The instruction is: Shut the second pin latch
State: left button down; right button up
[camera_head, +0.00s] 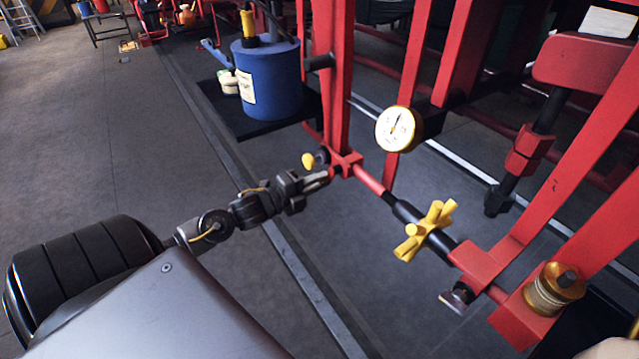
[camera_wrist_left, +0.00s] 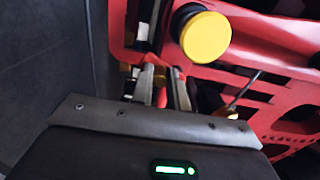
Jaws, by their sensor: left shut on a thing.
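My left gripper (camera_head: 322,180) reaches in from the left to the red post, at the left end of the red crossbar. Its fingers are closed on a small red part, which seems to belong to the pin latch; it shows between the fingertips in the left wrist view (camera_wrist_left: 162,97). A yellow round knob (camera_head: 308,160) sits just behind the fingers, and in the left wrist view it (camera_wrist_left: 207,37) is large, above and right of them. The latch's exact position is hidden by the fingers. My right gripper is not in view.
A yellow cross-shaped handle (camera_head: 426,231) sits on the crossbar to the right. A round white gauge (camera_head: 396,128) stands above the bar. A blue drum (camera_head: 270,80) stands on a black tray behind the gripper.

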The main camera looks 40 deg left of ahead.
pick_arm(q)
jog(key=shift+a+r, duration=0.15)
jog(key=shift+r, duration=0.05)
jog(key=shift+w+a+r+p, duration=0.25)
jog(key=shift+a+r+p, duration=0.15)
jog(key=shift+a, duration=0.1)
dwell(0.3)
